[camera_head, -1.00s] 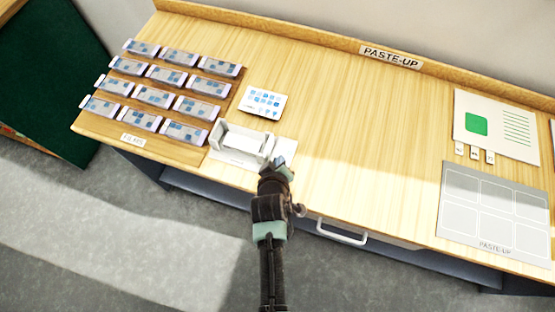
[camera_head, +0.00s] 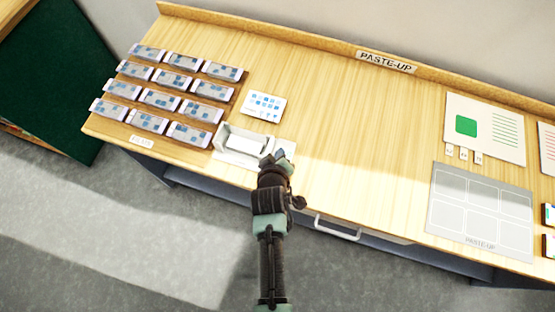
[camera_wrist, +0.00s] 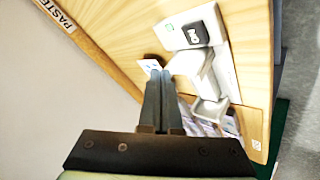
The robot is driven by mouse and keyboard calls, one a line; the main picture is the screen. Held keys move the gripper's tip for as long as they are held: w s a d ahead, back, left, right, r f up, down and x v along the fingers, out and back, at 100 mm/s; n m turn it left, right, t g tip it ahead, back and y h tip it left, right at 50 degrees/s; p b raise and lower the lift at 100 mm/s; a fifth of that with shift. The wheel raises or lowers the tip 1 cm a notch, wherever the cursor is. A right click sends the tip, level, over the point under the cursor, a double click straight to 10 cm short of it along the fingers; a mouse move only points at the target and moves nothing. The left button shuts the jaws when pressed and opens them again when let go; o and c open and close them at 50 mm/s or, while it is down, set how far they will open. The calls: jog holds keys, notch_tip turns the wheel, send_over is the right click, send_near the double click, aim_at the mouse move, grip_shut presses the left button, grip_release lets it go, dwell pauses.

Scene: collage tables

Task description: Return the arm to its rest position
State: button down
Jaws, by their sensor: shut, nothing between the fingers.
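My gripper (camera_head: 277,160) is at the end of my dark arm, near the front edge of the paste-up table (camera_head: 340,120). It is just in front of the white holder (camera_head: 250,145) in the head view, and whether they touch is hard to tell. In the wrist view my gripper (camera_wrist: 160,75) shows its two fingers pressed together with nothing between them. The white holder (camera_wrist: 210,80) shows there to the right of the fingers.
Rows of small blue-patterned boxes (camera_head: 180,82) sit at the table's left. A card with blue icons (camera_head: 264,104) lies behind the holder. A grey gridded board (camera_head: 480,215) and a sheet with a green square (camera_head: 490,128) lie at the right. The table's middle is clear.

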dwell(0.4)
jog(key=w+r+m+t, duration=0.1)
jog(key=w+r+t, duration=0.1)
jog(key=w+r, duration=0.35)
jog(key=w+r+m+t+b, duration=0.1)
jog(key=w+r, duration=0.1)
jog(key=r, duration=0.6)
jog(key=w+r+t, duration=0.2)
jog(key=w+r, duration=0.1)
jog(key=r, duration=0.4)
notch_tip(320, 180, up, 19)
jog(key=w+m+t, duration=0.2)
jog(key=t, duration=0.2)
jog(key=s+r+m+t+b, duration=0.1)
jog(key=s+r+t, duration=0.15)
jog(key=r, duration=0.65)
jog(key=s+r+m+t, duration=0.1)
jog(key=s+r+t, duration=0.15)
jog(key=r, duration=0.65)
jog(key=s+r+m+t+y+b, duration=0.1)
jog(key=s+r+t, duration=0.3)
jog(key=s+r, duration=0.9)
jog(key=shift+s+r+m, duration=0.3)
jog(key=shift+r+m, duration=0.1)
jog(key=shift+r, duration=0.3)
